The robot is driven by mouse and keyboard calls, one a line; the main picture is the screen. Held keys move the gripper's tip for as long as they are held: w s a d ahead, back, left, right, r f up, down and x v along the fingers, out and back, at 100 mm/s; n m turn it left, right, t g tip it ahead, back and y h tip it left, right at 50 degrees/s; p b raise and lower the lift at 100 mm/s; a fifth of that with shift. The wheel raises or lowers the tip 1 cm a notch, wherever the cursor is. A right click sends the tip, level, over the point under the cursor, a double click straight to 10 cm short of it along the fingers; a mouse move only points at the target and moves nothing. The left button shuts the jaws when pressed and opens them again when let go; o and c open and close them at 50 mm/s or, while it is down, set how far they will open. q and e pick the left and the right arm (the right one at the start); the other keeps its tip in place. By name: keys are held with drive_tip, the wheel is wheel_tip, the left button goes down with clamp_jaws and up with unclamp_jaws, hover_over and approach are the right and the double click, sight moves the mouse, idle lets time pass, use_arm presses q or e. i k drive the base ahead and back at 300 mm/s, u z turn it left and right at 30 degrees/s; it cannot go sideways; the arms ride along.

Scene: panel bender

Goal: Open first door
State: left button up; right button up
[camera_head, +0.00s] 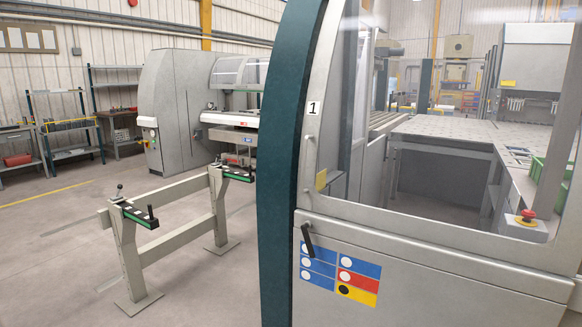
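The first door (430,268) is a large grey panel with a clear window, on the right side of the head view. A white label with a "1" (314,107) is on its upper left frame. A black handle (308,240) sits tilted near its left edge, below the window. The door's left edge is beside a dark teal curved post (282,180), with no clear gap visible. Blue, red and yellow safety stickers (340,272) are below and right of the handle. Neither of my grippers is in view.
A grey stand with two legs (170,215) is on the floor left of the post. A grey machine (178,105) and shelves (68,125) are farther back. A red emergency button (527,215) and a work table (445,130) show at right. Floor at lower left is clear.

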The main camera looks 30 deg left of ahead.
sight(358, 275)
drive_tip(key=u, duration=0.65)
drive_tip(key=i, duration=0.75)
drive_tip(key=z, duration=0.05)
